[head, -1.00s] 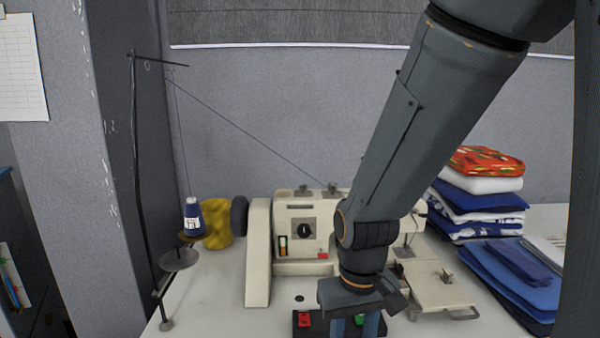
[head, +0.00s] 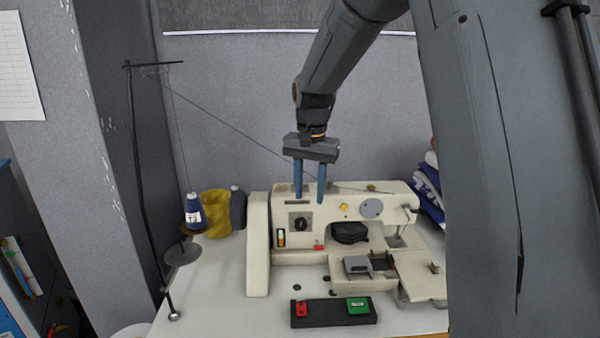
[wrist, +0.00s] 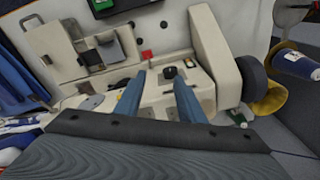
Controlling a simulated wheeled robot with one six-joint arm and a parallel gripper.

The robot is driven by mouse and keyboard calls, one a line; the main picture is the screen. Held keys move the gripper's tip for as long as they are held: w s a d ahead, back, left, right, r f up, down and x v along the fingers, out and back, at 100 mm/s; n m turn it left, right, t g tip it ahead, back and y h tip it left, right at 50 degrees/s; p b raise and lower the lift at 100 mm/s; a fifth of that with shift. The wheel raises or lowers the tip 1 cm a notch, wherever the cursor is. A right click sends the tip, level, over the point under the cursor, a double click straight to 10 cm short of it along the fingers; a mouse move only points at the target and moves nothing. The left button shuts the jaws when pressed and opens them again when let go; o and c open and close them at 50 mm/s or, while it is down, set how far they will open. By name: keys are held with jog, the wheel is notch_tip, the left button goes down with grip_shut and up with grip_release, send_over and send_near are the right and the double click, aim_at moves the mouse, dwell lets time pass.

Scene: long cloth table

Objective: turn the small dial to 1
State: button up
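The small dial (head: 301,225) is a black round knob on a grey square plate on the front of the cream sewing machine (head: 257,250). In the wrist view the dial (wrist: 170,72) shows just beyond and between my fingertips. Its pointer and numbers are too small to read. My gripper (head: 309,199) points down with its two blue fingers apart and empty, above the dial in the head view. In the wrist view my gripper (wrist: 158,78) also shows its fingers spread, with nothing between them.
A black box with a red button (head: 301,308) and a green button (head: 358,305) lies in front of the machine. A thread stand (head: 135,180), blue spool (head: 194,212) and yellow roll (head: 217,212) stand left. Thread runs behind my gripper. Folded cloths (head: 429,190) are partly hidden at right.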

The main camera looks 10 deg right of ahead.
jog(key=w+r+m, duration=0.2)
jog(key=w, duration=0.2)
jog(key=w+r+m+g, duration=0.1)
jog(key=w+r, duration=0.1)
jog(key=w, duration=0.1)
jog(key=w+r+m, duration=0.2)
jog(key=w+r, duration=0.1)
jog(key=w, duration=0.1)
jog(key=shift+w+r+m, duration=0.1)
jog(key=shift+w+m, duration=0.2)
jog(key=shift+w, duration=0.05)
jog(key=shift+s+d+f+p, duration=0.1)
jog(key=shift+f+p, duration=1.1)
jog(key=shift+f, duration=2.6)
grip_shut()
